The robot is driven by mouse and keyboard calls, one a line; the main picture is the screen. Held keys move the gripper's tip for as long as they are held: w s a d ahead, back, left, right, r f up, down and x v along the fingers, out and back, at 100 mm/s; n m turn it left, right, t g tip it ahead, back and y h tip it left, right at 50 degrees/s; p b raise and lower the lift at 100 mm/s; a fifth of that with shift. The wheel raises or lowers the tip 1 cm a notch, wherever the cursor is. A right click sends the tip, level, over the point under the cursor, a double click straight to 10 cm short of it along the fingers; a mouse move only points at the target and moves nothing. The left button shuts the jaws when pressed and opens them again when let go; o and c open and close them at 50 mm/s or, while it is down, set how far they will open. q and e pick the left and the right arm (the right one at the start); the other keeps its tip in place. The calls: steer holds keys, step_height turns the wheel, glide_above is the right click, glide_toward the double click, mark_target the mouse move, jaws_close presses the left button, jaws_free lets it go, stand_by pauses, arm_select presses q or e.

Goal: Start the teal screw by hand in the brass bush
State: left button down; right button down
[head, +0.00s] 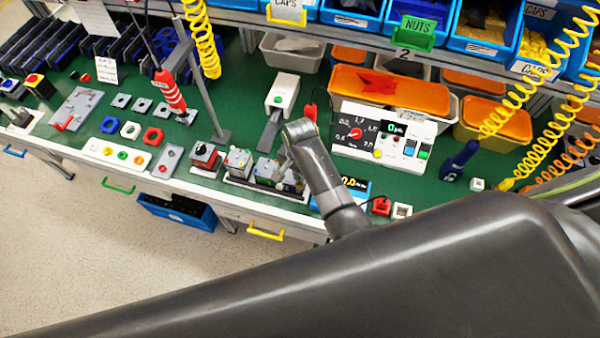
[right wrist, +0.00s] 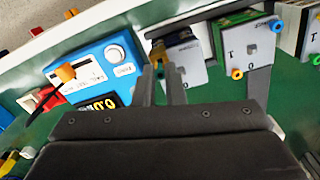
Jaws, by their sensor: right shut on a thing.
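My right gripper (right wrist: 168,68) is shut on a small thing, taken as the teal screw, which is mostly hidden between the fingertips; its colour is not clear. The fingertips are at the front of a grey block (right wrist: 193,74) with a brass-yellow part beside them, which may be the brass bush. I cannot tell whether the held thing touches it. In the head view the right gripper (head: 288,158) reaches down over the row of blocks at the bench's front edge. My left gripper is not in view.
A neighbouring grey block (right wrist: 240,50) carries a blue-teal ring. A blue meter box (right wrist: 95,68) stands left of the fingers in the wrist view. A white control panel (head: 385,135) stands behind the arm. A red-handled hanging tool (head: 170,92) is to the left.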

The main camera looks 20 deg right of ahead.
steer(key=shift+f, duration=0.75)
stand_by(0.7)
steer(key=m, duration=0.5)
steer(key=shift+m, duration=0.4)
steer(key=m, duration=0.5)
steer(key=shift+f+m, duration=0.1)
steer(key=shift+m, duration=0.3)
steer(key=m, duration=0.5)
steer(key=shift+m, duration=0.3)
steer(key=m, duration=0.5)
steer(key=shift+f+m, duration=0.1)
steer(key=shift+m, duration=0.3)
